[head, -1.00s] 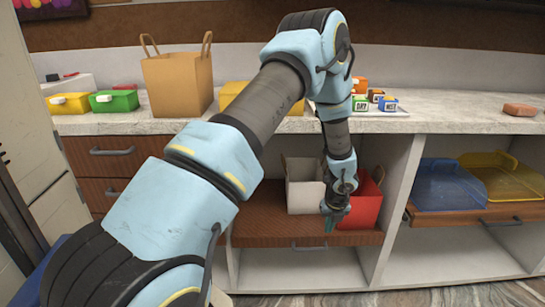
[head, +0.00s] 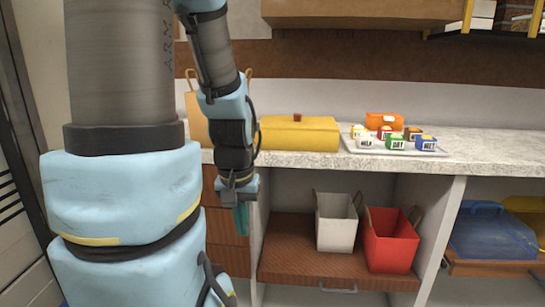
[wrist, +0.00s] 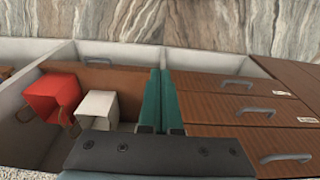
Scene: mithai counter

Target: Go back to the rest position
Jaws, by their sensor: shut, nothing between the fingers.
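My gripper (head: 241,220) hangs fingers-down at the left of the head view, in front of the counter's drawer fronts. Its teal fingers (wrist: 161,100) are together in the wrist view with nothing between them. A white bag (head: 337,230) and a red bag (head: 388,247) stand upright on a brown pulled-out shelf (head: 290,262), to the right of my gripper and apart from it. In the wrist view the red bag (wrist: 50,95) and white bag (wrist: 97,108) show to the left of the fingers.
The counter top (head: 470,155) bears a yellow box (head: 300,134), a tray of small labelled cubes (head: 375,148) and a tan bag (head: 196,120), partly behind my arm. Closed drawers (wrist: 240,106) lie right of the fingers in the wrist view.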

